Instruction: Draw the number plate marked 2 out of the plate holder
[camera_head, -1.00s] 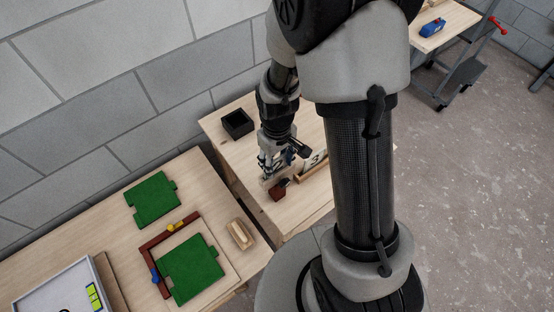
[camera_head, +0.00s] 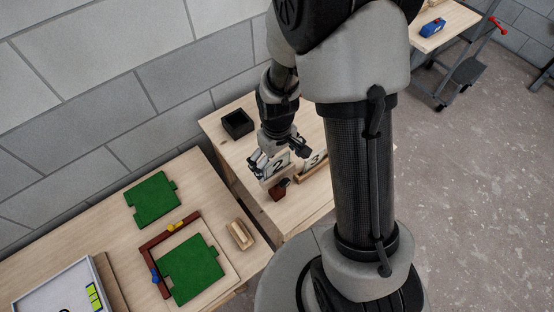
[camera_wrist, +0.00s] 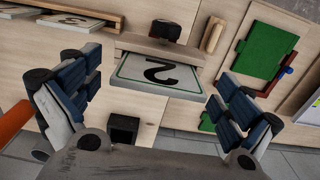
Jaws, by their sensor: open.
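The plate marked 2 (camera_head: 279,165) is white with a dark border and stands in a wooden plate holder (camera_head: 270,183) on the farther table. In the wrist view the plate (camera_wrist: 135,70) shows upside down, its lower edge at the wooden holder (camera_wrist: 128,42). My gripper (camera_wrist: 155,80) is open, its blue-padded fingers spread on the left and right of the plate with gaps on both sides. In the head view my gripper (camera_head: 257,161) is beside the plate, partly hidden by my own wrist.
A plate marked 3 (camera_head: 314,161) stands in another holder close by. A dark red block with a black top (camera_head: 279,191) is in front of the holder. A black open box (camera_head: 237,123) is farther back. Green boards (camera_head: 190,268) lie on the nearer table.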

